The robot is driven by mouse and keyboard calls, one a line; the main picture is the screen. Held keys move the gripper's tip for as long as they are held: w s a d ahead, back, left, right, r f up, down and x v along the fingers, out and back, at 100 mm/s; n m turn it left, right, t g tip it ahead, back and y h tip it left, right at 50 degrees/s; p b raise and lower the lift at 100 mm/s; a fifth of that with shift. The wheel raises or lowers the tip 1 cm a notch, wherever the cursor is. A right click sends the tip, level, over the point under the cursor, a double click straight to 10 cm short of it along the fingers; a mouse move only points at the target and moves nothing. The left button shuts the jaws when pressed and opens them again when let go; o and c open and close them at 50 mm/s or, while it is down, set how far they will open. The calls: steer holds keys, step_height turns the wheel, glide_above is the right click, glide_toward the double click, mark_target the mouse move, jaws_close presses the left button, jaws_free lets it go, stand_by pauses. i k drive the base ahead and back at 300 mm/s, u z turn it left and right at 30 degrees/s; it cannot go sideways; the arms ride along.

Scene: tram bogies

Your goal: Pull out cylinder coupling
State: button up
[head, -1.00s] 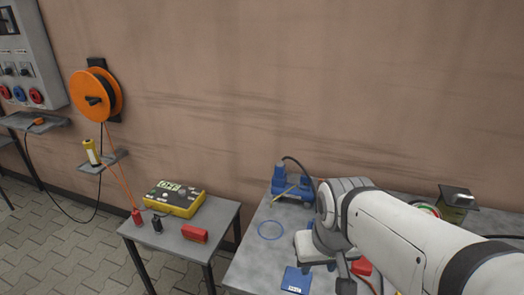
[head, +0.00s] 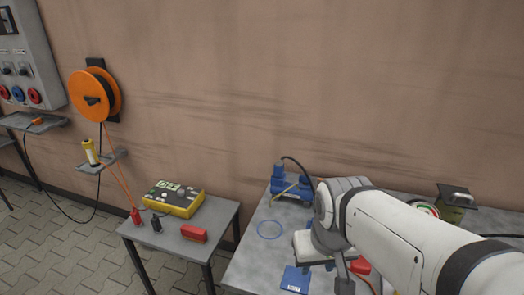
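I cannot pick out the cylinder coupling for certain. A blue device (head: 282,182) with a black hose (head: 300,168) stands at the back of the grey workbench (head: 245,262). The hose runs down behind my arm. Part of a red object (head: 360,266) shows beside my wrist on the bench. My gripper (head: 345,282) hangs over the bench at the bottom of the view. My arm and the frame edge hide most of it, so its fingers and anything between them cannot be made out.
A blue ring (head: 270,229) and a blue box (head: 295,279) lie on the bench left of my arm. A yellow tester (head: 174,199) and a red block (head: 194,233) are on the side table (head: 215,245). A dark-topped container (head: 455,204) stands at the right.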

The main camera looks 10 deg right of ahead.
mark_target(278, 167)
steer(key=z, duration=2.6)
steer(key=k, duration=1.4)
steer(key=u, duration=1.75)
steer(key=i, duration=1)
